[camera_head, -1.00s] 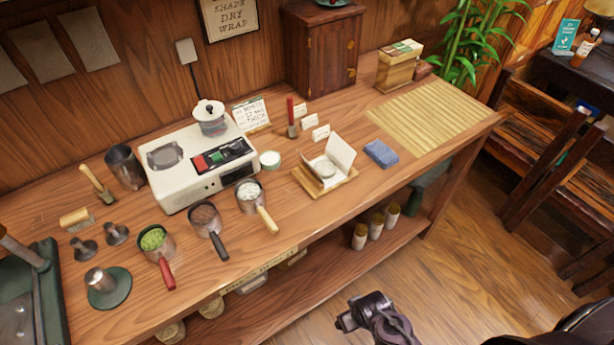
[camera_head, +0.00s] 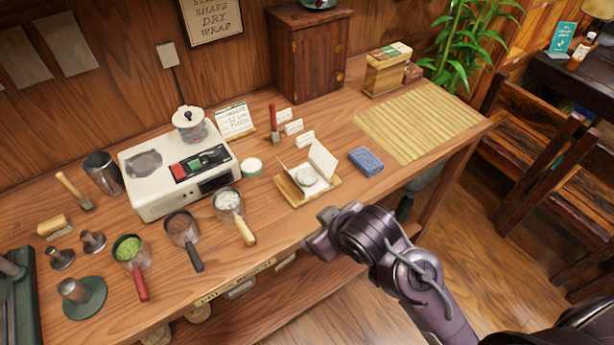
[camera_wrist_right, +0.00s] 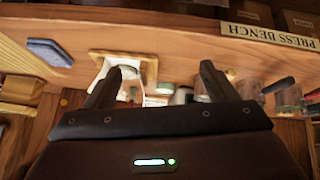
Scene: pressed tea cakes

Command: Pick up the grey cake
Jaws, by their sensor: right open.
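The grey cake (camera_head: 306,177) is a small pale round disc lying on an open white paper wrapper (camera_head: 322,160). The wrapper sits on a small wooden tray (camera_head: 290,196) near the front edge of the bench. In the right wrist view the tray (camera_wrist_right: 150,66) shows beyond the left finger, and that finger partly covers the cake. My right gripper (camera_head: 316,232) is open and empty, in front of the tray and apart from it. In the right wrist view its two fingers (camera_wrist_right: 163,76) are spread wide. My left gripper is out of view.
A blue folded cloth (camera_head: 366,161) lies right of the tray. Handled pots, one a white-filled pot (camera_head: 229,203), stand to the left. A white machine (camera_head: 150,190), small cards (camera_head: 293,127) and a red-handled tool (camera_head: 274,128) stand behind. A bamboo mat (camera_head: 425,122) lies empty at right.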

